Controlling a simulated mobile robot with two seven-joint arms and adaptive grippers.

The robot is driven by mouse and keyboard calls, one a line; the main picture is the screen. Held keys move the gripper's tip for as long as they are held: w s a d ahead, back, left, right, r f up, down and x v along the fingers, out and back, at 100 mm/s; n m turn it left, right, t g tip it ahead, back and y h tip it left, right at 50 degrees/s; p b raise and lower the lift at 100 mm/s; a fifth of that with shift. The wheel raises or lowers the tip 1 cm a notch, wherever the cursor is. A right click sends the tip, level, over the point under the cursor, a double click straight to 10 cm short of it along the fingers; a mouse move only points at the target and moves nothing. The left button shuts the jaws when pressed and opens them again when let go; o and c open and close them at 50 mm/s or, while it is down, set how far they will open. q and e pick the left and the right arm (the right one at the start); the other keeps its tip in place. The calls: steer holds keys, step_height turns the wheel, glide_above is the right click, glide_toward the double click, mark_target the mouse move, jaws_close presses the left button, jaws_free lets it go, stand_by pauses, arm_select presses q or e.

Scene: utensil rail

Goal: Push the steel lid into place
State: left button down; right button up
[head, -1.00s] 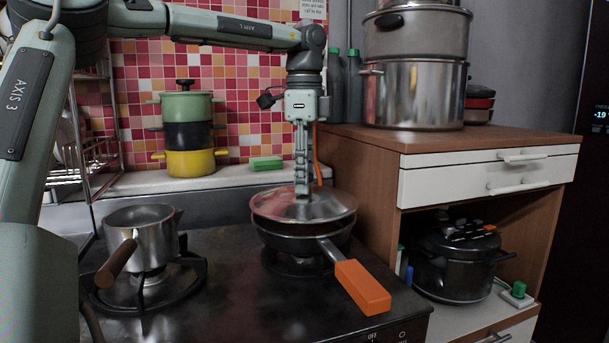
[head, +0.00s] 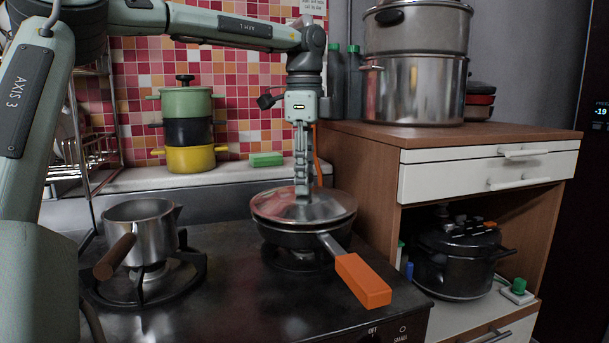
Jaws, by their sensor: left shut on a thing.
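The steel lid (head: 328,207) is a round, shiny disc lying over the dark frying pan (head: 300,240) on the right side of the stove. The lid looks roughly level and covers the pan's opening, with its edge close to the pan's rim; I cannot tell whether it is fully seated all around. My left gripper (head: 302,190) points straight down at the lid's middle and is shut on the lid's knob, which the fingers hide. The pan's orange handle (head: 363,280) points toward the front right. My right gripper is not in view.
A small steel saucepan (head: 142,228) with a wooden handle stands on the left burner. Stacked coloured pots (head: 188,130) and a green sponge (head: 266,159) are on the ledge behind. A wooden cabinet (head: 358,170) rises close to the pan's right.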

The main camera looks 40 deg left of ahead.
arm_select(q)
steer(key=shift+f+b, duration=0.35)
steer(key=shift+f, duration=0.2)
steer(key=c, duration=1.1)
jaws_free()
steer(key=shift+r, duration=0.1)
step_height(320, 180, up, 12)
